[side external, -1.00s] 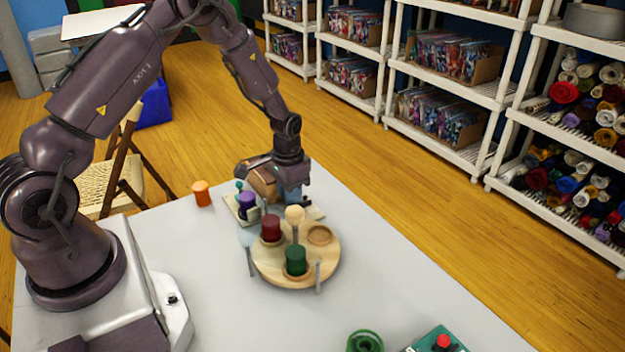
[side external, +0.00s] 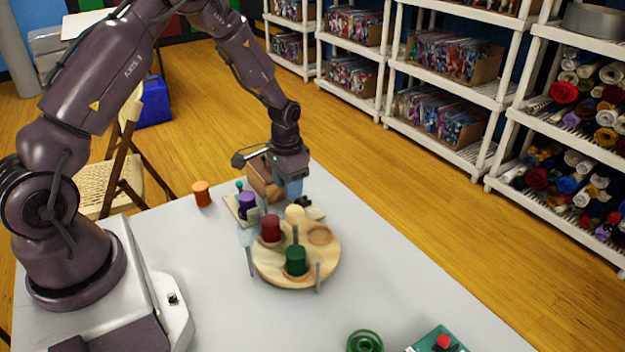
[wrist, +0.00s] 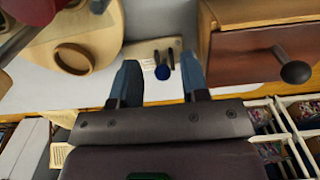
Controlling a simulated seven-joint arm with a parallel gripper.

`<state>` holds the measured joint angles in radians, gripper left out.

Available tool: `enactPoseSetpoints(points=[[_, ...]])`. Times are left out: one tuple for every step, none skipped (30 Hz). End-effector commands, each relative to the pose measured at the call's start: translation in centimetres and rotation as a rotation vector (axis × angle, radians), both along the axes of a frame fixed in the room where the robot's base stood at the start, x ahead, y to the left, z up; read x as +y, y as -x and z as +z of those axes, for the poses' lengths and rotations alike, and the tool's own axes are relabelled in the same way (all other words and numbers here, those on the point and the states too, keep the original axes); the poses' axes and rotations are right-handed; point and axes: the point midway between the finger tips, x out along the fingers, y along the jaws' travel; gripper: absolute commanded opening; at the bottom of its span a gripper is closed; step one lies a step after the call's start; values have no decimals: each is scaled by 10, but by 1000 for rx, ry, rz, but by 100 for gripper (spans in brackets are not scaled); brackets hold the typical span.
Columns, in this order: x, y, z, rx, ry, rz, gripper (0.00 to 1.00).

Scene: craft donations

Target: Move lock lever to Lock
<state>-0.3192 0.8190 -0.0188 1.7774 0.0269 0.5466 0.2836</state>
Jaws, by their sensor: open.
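My gripper (side external: 290,190) points down over the far end of the work table, with its blue fingers apart and nothing held between them. I cannot tell for sure which part is the lock lever, and no Lock label is readable. In the side view, a pale board (side external: 231,206) lies left of the gripper, partly hidden, with a teal knob (side external: 239,185) and purple cylinder (side external: 247,199).
A wooden drawer box (wrist: 250,12) with a dark knob (wrist: 294,72) is close to the fingers. A round wooden stand (side external: 272,272) holds red and green pieces nearer the camera. An orange cylinder (side external: 201,193) stands left.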

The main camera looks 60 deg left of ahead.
Motion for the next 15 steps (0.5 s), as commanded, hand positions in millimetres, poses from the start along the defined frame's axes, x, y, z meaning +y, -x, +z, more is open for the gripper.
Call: enactPoseSetpoints(points=[[0,-1,6,-2,0,0,41],[0,-1,9,-3,-1,0,41],[0,-1,13,-3,-1,0,41],[0,-1,16,-2,0,0,41],[0,-1,19,-3,0,0,41],[0,-1,23,-4,-1,0,41],[0,-1,26,-3,-1,0,41],[0,-1,29,-3,-1,0,41],[0,-1,33,-3,-1,0,41],[0,-1,36,-4,-1,0,41],[0,-1,39,-4,-1,0,41],[0,-1,42,-3,0,0,41],[0,-1,44,-2,0,0,41],[0,-1,46,-2,0,0,41],[0,0,47,-2,0,0,41]])
